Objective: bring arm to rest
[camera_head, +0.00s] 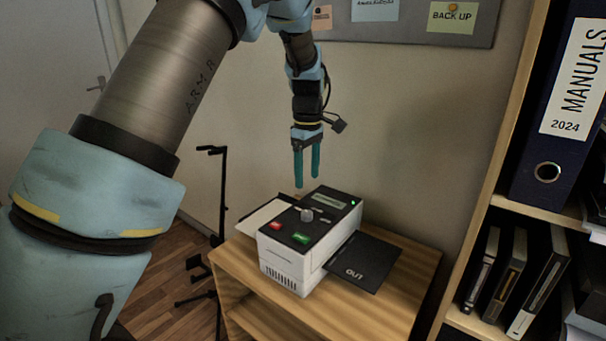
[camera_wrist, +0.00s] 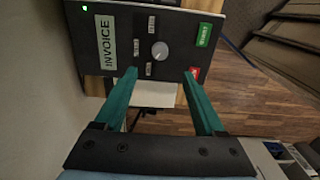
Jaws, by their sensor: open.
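My gripper (camera_head: 307,165) hangs at the end of my arm, pointing down, above the back part of a white machine with a dark top. Its two teal fingers stand apart with nothing between them. They also show in the wrist view (camera_wrist: 154,78), spread over the machine's edge. The machine (camera_head: 290,261) stands on a small wooden table and has a grey knob, a red button, a green button and a lit green light. In the wrist view the machine (camera_wrist: 122,45) bears a label reading INVOICE. A gap between fingertips and machine is visible in the head view.
The wooden table (camera_head: 400,290) carries a black OUT tray (camera_head: 365,263) at the machine's right and a pale sheet or tray (camera_head: 262,215) at its left. A shelf with binders (camera_head: 555,120) stands at right. A black stand (camera_head: 222,190) is on the floor at left. A wall is behind.

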